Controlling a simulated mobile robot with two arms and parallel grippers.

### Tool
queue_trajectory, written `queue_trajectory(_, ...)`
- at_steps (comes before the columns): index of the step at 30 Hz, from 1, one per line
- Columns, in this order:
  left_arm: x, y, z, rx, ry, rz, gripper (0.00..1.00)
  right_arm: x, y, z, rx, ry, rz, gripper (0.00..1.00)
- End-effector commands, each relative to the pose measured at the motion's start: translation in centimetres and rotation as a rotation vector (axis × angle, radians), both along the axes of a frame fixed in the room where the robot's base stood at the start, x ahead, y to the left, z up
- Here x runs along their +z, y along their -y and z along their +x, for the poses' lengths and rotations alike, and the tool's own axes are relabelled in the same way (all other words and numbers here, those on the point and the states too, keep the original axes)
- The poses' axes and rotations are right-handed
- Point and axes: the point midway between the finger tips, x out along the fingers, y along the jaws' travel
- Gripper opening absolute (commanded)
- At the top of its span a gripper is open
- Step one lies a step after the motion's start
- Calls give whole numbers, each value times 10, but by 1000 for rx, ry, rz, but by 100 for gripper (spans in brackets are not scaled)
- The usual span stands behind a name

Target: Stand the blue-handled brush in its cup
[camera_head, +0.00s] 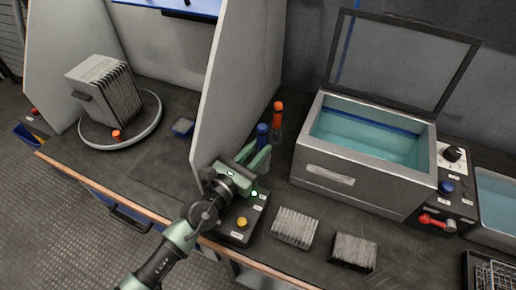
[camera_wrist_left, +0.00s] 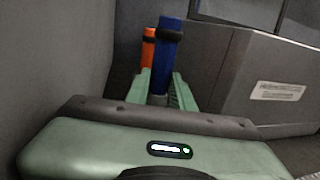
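The blue-handled brush (camera_head: 262,132) is roughly upright beside the grey partition. It also shows in the left wrist view (camera_wrist_left: 168,55), with a dark band near its top. My left gripper (camera_head: 261,150) has its green fingers on either side of the blue handle. In the left wrist view the handle fills most of the gap between the fingertips (camera_wrist_left: 162,80), and I cannot tell whether they press on it. The brush's lower end and any cup around it are hidden behind the fingers. My right gripper is in neither view.
An orange-handled item (camera_head: 277,108) stands just behind the brush. The grey partition (camera_head: 232,80) rises close on the left. A steel bath (camera_head: 325,176) with an open lid stands right. A dark control box (camera_head: 240,222) and two finned blocks (camera_head: 295,228) (camera_head: 353,252) lie in front.

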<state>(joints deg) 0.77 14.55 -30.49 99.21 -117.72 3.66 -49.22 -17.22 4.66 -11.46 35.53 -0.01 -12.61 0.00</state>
Motion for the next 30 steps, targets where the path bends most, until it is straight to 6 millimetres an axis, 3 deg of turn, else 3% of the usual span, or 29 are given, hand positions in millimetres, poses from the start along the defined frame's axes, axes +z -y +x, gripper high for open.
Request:
queue_trajectory(1,0,0,0,0,1,-1,34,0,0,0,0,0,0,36)
queue_trajectory(3,0,0,0,0,1,-1,48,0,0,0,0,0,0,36)
queue_trajectory(12,1,0,0,0,0,0,48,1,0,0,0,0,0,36)
queue_trajectory(16,12,1,0,-1,-1,-3,48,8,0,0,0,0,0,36)
queue_trajectory(30,122,0,0,2,2,-6,48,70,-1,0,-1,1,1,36)
